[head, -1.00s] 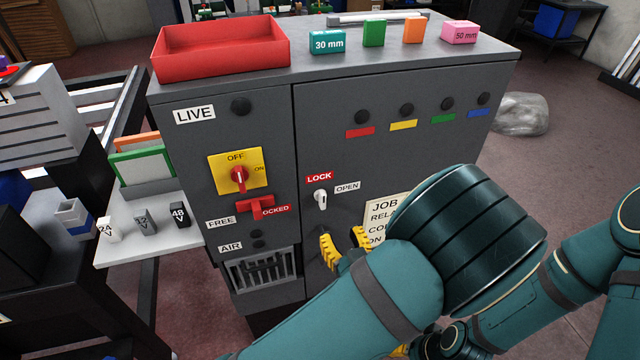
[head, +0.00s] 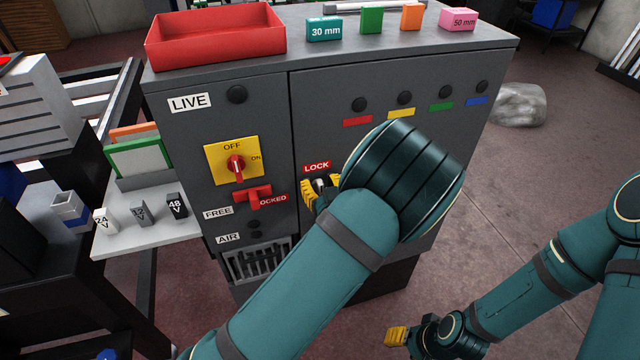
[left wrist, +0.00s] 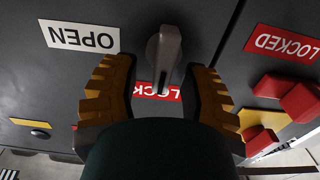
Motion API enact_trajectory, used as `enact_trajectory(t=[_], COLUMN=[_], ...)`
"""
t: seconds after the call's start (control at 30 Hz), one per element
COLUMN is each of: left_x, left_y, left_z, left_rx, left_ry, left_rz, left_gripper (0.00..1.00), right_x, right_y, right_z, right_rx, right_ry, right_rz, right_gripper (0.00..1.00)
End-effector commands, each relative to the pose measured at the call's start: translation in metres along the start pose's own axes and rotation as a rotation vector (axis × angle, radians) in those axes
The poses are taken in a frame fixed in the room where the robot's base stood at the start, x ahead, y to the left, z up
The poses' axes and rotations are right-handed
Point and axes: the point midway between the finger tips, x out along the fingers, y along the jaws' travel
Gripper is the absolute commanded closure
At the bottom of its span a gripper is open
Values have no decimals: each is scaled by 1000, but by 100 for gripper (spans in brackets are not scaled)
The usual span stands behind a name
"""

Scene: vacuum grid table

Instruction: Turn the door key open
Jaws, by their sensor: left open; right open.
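The door key (head: 321,184) is a small grey key on the cabinet's right door, below the red LOCK label (head: 317,167). It shows in the left wrist view (left wrist: 164,55), its bow in line with the LOCK label (left wrist: 158,92); the OPEN label (left wrist: 80,37) is to its left there. My left gripper (head: 316,189) is open, its yellow-padded fingers on either side of the key in the left wrist view (left wrist: 160,78), with gaps on both sides. In the head view my left arm hides the OPEN label. My right gripper (head: 398,337) is low near the bottom, open and empty.
Left of the key are a red slider (head: 258,197) and a yellow OFF/ON switch (head: 232,162). A red tray (head: 215,42) and several small blocks stand on the cabinet top. A side shelf (head: 140,238) with small blocks is at left.

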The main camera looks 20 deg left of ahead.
Motion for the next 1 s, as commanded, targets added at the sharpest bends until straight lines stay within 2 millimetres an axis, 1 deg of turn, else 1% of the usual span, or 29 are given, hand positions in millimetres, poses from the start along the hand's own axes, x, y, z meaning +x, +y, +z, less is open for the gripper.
enact_trajectory(t=[0.3,0.37,0.4,0.43,0.83,1.0], left_x=[2,2,2,2,2,2], left_y=[0,0,0,0,0,0], left_z=[0,0,0,0,0,0], left_rx=[0,0,0,0,8,53], left_ry=[0,0,0,0,-1,-2], left_rz=[0,0,0,0,-1,-1], left_gripper=[57,78,92,100,100,100], right_x=[0,0,0,0,0,-3], right_y=[0,0,0,0,0,-1], right_z=[0,0,0,0,0,0], right_rx=[0,0,0,0,0,0], right_ry=[0,0,0,0,0,-1], right_rz=[0,0,0,0,0,0], right_gripper=[53,53,53,53,53,53])
